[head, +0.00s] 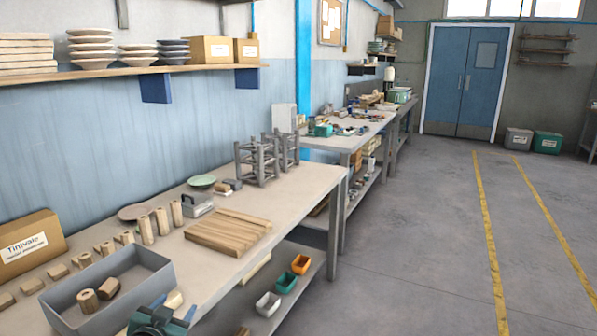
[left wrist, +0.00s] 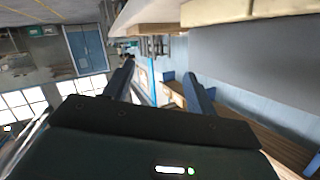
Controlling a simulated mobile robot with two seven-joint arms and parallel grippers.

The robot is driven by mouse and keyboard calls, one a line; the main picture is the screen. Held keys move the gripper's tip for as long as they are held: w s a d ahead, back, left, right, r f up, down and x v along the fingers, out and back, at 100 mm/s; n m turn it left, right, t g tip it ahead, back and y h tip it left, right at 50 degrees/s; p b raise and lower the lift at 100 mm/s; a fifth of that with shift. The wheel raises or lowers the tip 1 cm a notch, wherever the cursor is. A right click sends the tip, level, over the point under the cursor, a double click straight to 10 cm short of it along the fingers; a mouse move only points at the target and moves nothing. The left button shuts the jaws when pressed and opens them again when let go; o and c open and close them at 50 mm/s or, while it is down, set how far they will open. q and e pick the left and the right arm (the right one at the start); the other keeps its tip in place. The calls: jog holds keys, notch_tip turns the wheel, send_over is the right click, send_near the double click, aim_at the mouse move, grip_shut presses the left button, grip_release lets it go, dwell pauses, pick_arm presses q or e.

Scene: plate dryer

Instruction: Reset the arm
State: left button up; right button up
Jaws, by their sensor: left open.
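My left gripper (head: 160,316) shows at the bottom edge of the head view, in front of the workbench and near the grey bin's right end. In the left wrist view, its two dark fingers (left wrist: 158,78) are spread apart with nothing between them. The rest of the left arm is mostly out of the picture. My right gripper is in neither view. A grey wooden rack (head: 259,163) stands at the bench's far end. A green plate (head: 201,181) and a brownish plate (head: 133,212) lie on the bench near the wall.
A grey bin (head: 150,262) with wooden pieces stands on the workbench (head: 305,185) near the gripper. A slatted wooden board (head: 227,232) and a cardboard box (head: 30,245) are also there. A wall shelf (head: 110,73) holds plate stacks. The floor (head: 415,240) at right is clear.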

pick_arm(q)
jog(key=s+d+f+g+h, duration=0.1)
jog(key=s+d+f, duration=0.3)
jog(key=s, duration=0.4)
jog(key=s+d+f+g+h, duration=0.1)
jog(key=s+d+f, duration=0.3)
jog(key=s+f, duration=0.2)
jog(key=shift+s+g, duration=0.3)
jog(key=shift+s, duration=0.55)
jog(key=s+d, duration=0.1)
jog(key=s, duration=0.3)
jog(key=s+d+f+g, duration=0.1)
jog(key=s+d, duration=0.1)
jog(key=s, duration=0.3)
jog(key=s+d+f+g+h, duration=0.1)
jog(key=s+d, duration=0.1)
jog(key=s, duration=0.3)
jog(key=shift+s+d+f+n, duration=0.15)
jog(key=shift+s+d+n, duration=0.05)
jog(key=shift+n, duration=0.2)
jog(key=shift+c, duration=0.5)
